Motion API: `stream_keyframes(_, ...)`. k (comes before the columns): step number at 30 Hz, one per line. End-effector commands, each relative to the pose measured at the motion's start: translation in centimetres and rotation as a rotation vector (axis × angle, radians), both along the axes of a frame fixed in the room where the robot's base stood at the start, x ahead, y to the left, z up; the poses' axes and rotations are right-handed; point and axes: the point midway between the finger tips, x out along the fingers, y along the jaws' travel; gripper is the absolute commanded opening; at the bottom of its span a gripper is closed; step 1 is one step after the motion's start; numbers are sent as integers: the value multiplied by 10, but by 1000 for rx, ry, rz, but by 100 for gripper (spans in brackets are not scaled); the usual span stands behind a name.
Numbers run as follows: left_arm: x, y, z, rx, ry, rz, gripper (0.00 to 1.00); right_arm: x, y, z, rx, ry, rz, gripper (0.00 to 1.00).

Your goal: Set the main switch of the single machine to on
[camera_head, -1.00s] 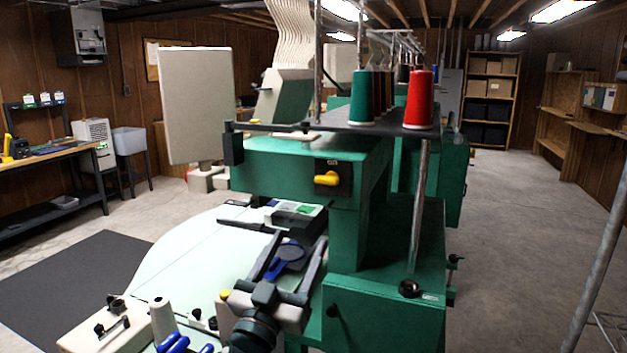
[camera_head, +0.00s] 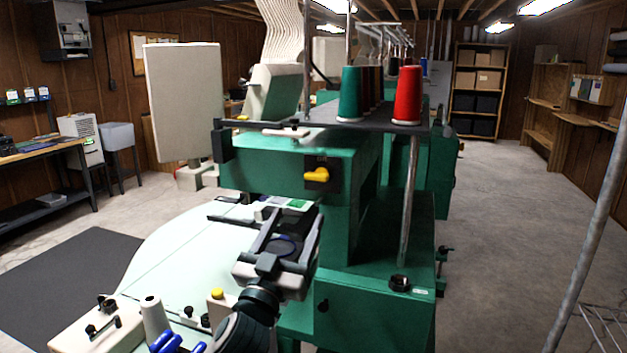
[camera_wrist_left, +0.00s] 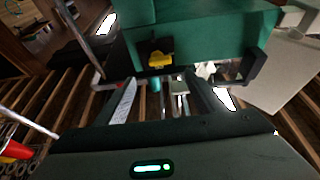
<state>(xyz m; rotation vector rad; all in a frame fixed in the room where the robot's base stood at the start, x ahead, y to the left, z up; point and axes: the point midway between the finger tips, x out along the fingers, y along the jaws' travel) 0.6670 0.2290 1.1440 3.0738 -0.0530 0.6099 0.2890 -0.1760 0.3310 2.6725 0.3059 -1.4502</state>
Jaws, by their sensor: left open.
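The main switch is a yellow knob (camera_head: 317,175) on a black plate on the front of the green machine head (camera_head: 265,160). Its handle lies roughly sideways. In the left wrist view the yellow knob (camera_wrist_left: 159,59) shows just beyond the fingertips, near the middle. My left gripper (camera_head: 294,212) is open and empty, below and slightly left of the switch in the head view, apart from it. Its two fingers also show in the left wrist view (camera_wrist_left: 163,82), one on either side of the knob's line. My right gripper is not in view.
A green thread cone (camera_head: 349,95) and a red one (camera_head: 407,95) stand on the rack above the switch. A pale panel (camera_head: 185,103) stands at left. The pale table (camera_head: 180,255) spreads below left. Open floor (camera_head: 500,240) lies to the right.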

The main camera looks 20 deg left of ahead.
Motion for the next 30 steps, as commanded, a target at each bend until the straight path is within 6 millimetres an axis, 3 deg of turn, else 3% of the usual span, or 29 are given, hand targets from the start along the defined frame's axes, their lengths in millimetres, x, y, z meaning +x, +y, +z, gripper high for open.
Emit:
stream_keyframes(11,64,-1,30,1,-1,3,62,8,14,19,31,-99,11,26)
stream_keyframes(18,98,-3,43,1,-1,2,62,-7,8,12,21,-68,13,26)
stream_keyframes(30,115,-4,48,0,-1,0,62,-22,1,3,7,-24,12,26)
